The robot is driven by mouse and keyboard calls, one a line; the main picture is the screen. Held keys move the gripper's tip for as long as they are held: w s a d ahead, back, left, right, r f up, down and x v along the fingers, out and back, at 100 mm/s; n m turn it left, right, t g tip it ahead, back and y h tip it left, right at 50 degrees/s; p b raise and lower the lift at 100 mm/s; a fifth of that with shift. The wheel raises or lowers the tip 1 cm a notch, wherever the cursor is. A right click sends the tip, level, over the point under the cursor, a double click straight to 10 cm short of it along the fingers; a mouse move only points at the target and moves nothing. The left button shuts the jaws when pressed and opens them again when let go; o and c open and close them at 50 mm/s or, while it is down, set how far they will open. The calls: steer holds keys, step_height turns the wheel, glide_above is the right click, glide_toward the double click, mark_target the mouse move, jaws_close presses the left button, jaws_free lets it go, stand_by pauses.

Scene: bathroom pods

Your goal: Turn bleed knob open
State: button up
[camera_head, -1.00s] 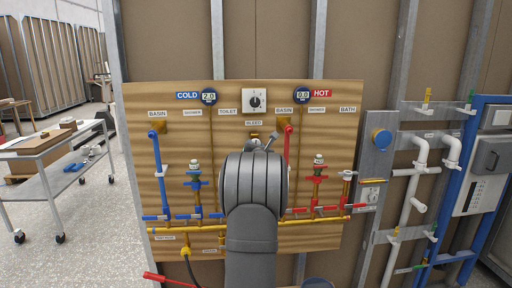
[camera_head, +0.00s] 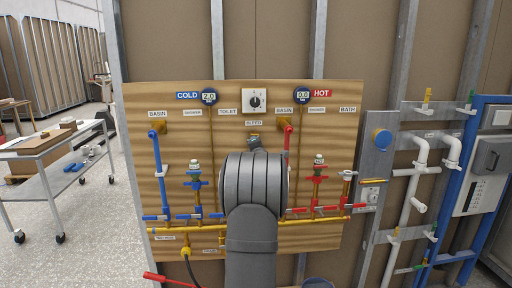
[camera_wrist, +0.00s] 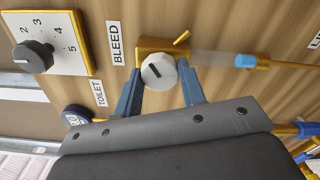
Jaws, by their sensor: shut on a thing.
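The bleed knob (camera_wrist: 159,71) is a round white knob with a dark slot mark, on a brass fitting below the BLEED label (camera_wrist: 116,42) in the wrist view. My gripper (camera_wrist: 160,84) has its two blue fingers shut on the knob, one on each side.
A white numbered dial plate (camera_wrist: 50,45) with a dark knob is beside the BLEED label. A clear tube with a blue end (camera_wrist: 245,61) runs from the fitting. Blue pipes (camera_head: 159,170) and red pipes (camera_head: 287,155) flank my arm on the wooden board (camera_head: 135,115).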

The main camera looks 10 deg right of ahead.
steer(key=m, duration=0.6)
steer(key=shift+m, duration=0.3)
stand_by(0.4)
steer(key=o, duration=1)
steer(key=s, duration=1.7)
steer(key=shift+s, duration=0.25)
steer(key=shift+w, duration=0.1)
steer(key=w, duration=1.7)
steer(key=shift+w, duration=0.15)
